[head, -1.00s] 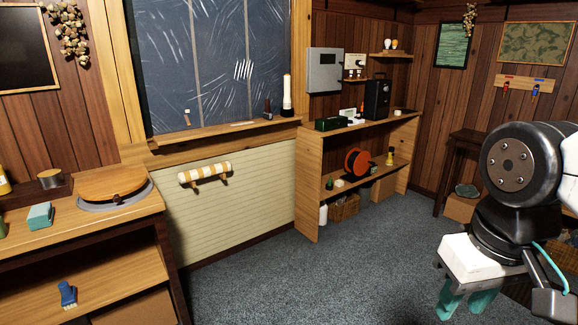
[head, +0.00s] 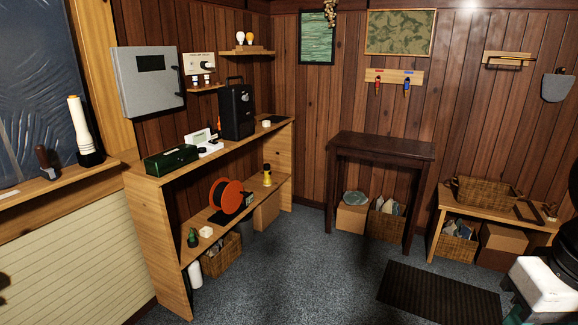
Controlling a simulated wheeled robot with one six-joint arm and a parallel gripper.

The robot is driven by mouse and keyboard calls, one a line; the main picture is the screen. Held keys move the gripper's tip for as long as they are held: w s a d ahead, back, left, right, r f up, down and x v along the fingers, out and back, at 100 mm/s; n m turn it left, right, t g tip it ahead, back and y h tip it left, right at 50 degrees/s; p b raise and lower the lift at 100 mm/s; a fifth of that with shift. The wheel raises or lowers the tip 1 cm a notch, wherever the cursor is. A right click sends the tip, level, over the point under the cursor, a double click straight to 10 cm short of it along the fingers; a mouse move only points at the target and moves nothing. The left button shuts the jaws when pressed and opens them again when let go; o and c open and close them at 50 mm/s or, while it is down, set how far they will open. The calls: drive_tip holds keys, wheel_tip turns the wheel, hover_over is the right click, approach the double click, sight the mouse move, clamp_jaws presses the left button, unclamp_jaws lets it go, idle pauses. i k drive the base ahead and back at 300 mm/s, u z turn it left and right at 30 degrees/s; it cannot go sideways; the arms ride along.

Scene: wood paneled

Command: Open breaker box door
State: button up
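A grey metal breaker box (head: 150,88) is on the wood-paneled wall at the upper left, above the left end of a shelf unit. Its door looks shut, with a dark rectangular window (head: 150,63) in its upper part. My gripper's fingers are outside the head view. Only part of my arm shows, at the lower right edge, far from the box.
Below the box, the shelf unit (head: 165,240) holds a green toolbox (head: 172,159), a black speaker-like case (head: 237,108) and an orange reel (head: 227,196). A dark table (head: 382,148) and a low bench (head: 480,215) stand along the far wall. The grey carpet (head: 290,270) before the shelf is clear.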

sight(149, 78)
drive_tip(key=z, duration=0.1)
drive_tip(key=i, duration=2)
drive_tip(key=u, duration=0.5)
drive_tip(key=i, duration=1.25)
drive_tip(key=u, duration=1.3)
drive_tip(key=i, duration=0.9)
drive_tip(key=u, duration=0.55)
